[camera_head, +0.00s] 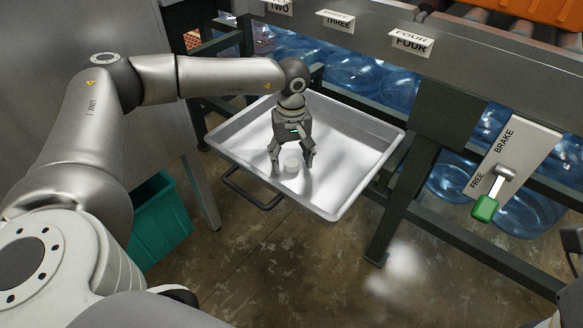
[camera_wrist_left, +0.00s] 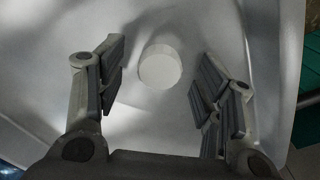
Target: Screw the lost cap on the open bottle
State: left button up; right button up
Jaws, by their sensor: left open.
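A small white round cap (camera_head: 291,164) lies in the shallow grey metal tray (camera_head: 352,160) under the conveyor frame. In the left wrist view the cap (camera_wrist_left: 160,67) sits between the open fingers, a little nearer the left one, with clear gaps on both sides. My left gripper (camera_head: 291,160) points down into the tray. It is open and empty, its fingers to either side of the cap. Large blue jugs (camera_head: 358,70) show behind the frame; I cannot tell which bottle is open.
A green-handled brake lever (camera_head: 486,207) is on the right, on a plate marked BRAKE and FREE. The tray has a raised rim and a dark front handle (camera_head: 252,192). A teal bin (camera_head: 158,222) stands on the floor at left. Dark frame legs flank the tray.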

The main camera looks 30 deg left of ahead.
pick_arm(q)
jog(key=shift+f, duration=0.2)
jog(key=c, duration=0.8)
